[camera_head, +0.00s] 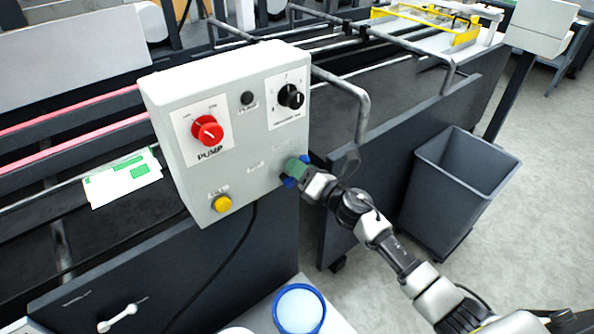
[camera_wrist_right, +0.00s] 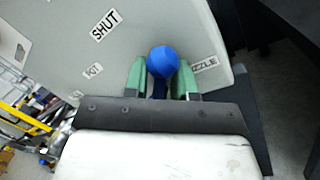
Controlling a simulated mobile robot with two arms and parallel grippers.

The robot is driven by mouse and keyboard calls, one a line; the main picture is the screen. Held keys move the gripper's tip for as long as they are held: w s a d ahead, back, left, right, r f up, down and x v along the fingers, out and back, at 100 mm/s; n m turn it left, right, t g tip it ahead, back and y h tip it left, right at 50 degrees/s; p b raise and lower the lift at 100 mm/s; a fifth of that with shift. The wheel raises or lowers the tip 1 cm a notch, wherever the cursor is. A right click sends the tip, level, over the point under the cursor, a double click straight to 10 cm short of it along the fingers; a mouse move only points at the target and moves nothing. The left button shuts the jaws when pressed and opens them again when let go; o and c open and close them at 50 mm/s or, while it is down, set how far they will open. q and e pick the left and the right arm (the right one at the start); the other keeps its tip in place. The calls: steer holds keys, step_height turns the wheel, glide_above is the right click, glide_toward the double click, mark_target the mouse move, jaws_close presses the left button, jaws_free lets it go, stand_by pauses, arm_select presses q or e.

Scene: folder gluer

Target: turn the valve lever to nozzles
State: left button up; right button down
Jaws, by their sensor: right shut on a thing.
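The valve lever is blue and sits at the lower right of the grey control box (camera_head: 235,75). In the head view only small blue parts of the lever (camera_head: 289,182) show around my right gripper (camera_head: 295,168). In the right wrist view the lever's round blue knob (camera_wrist_right: 162,61) stands between the green fingertips of the right gripper (camera_wrist_right: 163,82), which is shut on the lever. A SHUT label (camera_wrist_right: 104,25) is at upper left, and a partly covered label ending in "ZZLE" (camera_wrist_right: 204,64) is just right of the fingers. The valve body is hidden. My left gripper is not in view.
The box also carries a red pump knob (camera_head: 207,131), a black selector (camera_head: 291,96) and a yellow button (camera_head: 222,204). A bent metal rail (camera_head: 361,110) runs behind it. A grey bin (camera_head: 455,185) stands on the floor at right. A blue-rimmed round container (camera_head: 299,309) is below.

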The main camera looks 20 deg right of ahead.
steer(key=shift+d+m, duration=0.15)
steer(key=shift+m, duration=0.35)
steer(key=c, duration=1.2)
jaws_free()
steer(key=shift+f, duration=0.1)
steer(key=shift+b+v, duration=1.35)
steer(key=shift+v, duration=4.05)
steer(key=shift+d+f, duration=0.1)
